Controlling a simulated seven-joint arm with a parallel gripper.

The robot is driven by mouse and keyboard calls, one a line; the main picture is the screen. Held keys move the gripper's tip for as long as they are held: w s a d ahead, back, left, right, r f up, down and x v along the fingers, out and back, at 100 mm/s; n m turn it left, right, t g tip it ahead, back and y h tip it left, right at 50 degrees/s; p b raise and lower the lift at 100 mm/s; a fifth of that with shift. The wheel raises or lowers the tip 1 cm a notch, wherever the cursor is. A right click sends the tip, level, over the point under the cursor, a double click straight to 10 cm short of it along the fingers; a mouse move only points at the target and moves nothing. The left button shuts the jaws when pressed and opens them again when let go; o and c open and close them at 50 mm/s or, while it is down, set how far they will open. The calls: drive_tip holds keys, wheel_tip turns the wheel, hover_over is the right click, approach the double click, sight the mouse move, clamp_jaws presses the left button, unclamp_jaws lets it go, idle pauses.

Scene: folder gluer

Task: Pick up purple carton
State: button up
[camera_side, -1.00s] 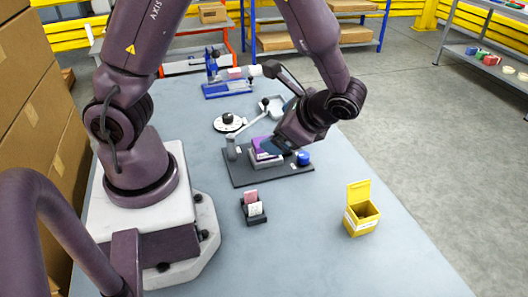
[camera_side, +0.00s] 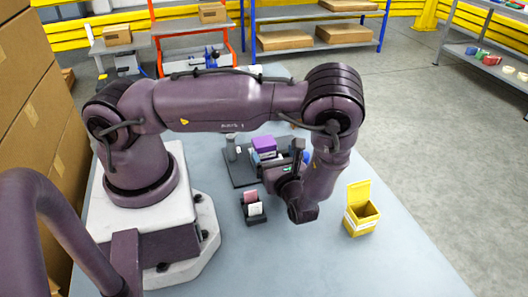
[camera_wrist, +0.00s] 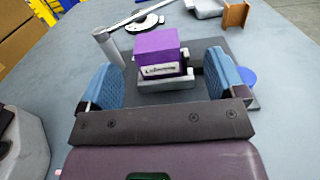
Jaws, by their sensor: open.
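The purple carton (camera_wrist: 158,50) has a purple top and a white labelled front face. It sits upright in a grey holder (camera_wrist: 165,82) on a dark base plate (camera_wrist: 215,57). In the side view the carton (camera_side: 263,145) shows just behind my gripper, partly hidden by it. My gripper (camera_wrist: 172,78) is open, with its two blue-padded fingers apart and nothing between them. In the wrist view the carton lies ahead of the fingertips, between their lines. In the side view the fingertips (camera_side: 282,160) are partly hidden by my wrist.
A grey post (camera_wrist: 108,46) with a lever stands left of the carton, and a blue round knob (camera_wrist: 247,76) is to the right. A small dark holder with cards (camera_side: 252,207) and an open yellow box (camera_side: 361,210) stand nearer.

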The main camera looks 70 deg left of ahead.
sight(262, 137)
drive_tip(key=a, duration=0.2)
drive_tip(key=shift+a, duration=0.4)
drive_tip(key=shift+s+a+f, duration=0.15)
drive_tip(key=shift+a, duration=1.15)
drive_tip(key=shift+s+a+f, duration=0.1)
drive_tip(key=shift+s+a, duration=0.05)
drive_tip(key=shift+a, duration=1.15)
drive_tip(key=c, duration=1)
